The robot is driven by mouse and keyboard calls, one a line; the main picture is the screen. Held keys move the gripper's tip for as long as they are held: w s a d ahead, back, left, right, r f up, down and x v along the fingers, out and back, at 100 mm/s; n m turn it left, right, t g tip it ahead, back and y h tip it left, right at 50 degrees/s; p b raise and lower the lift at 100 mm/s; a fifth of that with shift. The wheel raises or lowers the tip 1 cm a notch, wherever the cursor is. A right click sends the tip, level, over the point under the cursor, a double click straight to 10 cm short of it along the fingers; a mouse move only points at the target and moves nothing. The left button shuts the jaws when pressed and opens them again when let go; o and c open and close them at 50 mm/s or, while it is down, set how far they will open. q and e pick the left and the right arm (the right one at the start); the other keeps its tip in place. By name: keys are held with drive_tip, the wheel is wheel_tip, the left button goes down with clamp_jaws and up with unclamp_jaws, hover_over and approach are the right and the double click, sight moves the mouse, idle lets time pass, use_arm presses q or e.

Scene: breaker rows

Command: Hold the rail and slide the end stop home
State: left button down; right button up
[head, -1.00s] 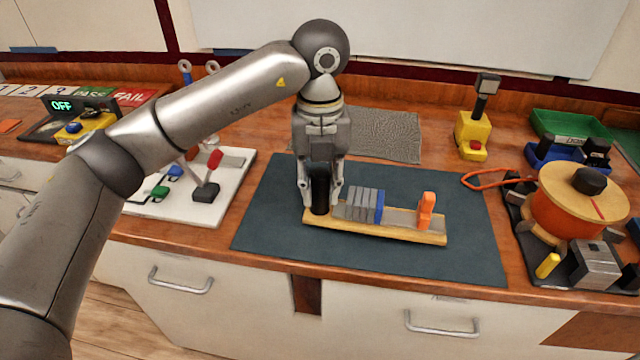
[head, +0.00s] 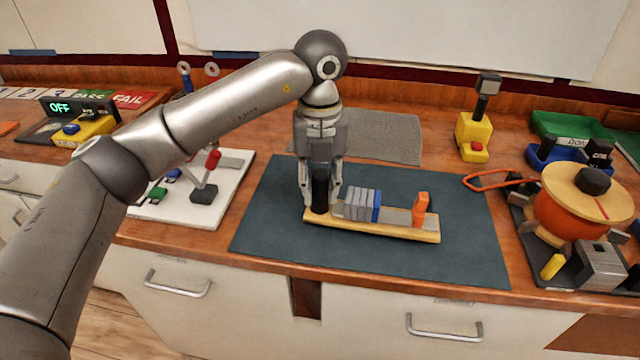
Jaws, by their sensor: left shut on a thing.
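The rail is a light wooden base (head: 372,229) with a grey strip, lying on the dark mat. Grey breakers (head: 356,204) stand in a row on it, with a blue one (head: 376,206) at their right end. The orange end stop (head: 420,209) stands upright further right on the rail, apart from the blue piece by a bare stretch. My left gripper (head: 320,200) points down at the rail's left end, shut on the black post-like handle (head: 319,190) there. My right gripper is not in view.
The dark mat (head: 275,230) has free room around the rail. A white board with levers (head: 225,205) lies to the left. An orange drum (head: 575,215) and an orange cable loop (head: 485,180) are at right. A yellow block with a post (head: 473,132) stands behind.

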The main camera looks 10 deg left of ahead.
use_arm(q)
drive_tip(key=shift+w+a+f+b, duration=0.15)
drive_tip(key=shift+w+f+b, duration=0.25)
drive_tip(key=shift+w+f, duration=0.45)
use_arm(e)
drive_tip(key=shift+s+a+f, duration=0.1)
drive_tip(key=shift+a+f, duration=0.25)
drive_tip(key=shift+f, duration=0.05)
use_arm(q)
drive_tip(key=shift+w, duration=0.1)
drive_tip(key=shift+f, duration=0.35)
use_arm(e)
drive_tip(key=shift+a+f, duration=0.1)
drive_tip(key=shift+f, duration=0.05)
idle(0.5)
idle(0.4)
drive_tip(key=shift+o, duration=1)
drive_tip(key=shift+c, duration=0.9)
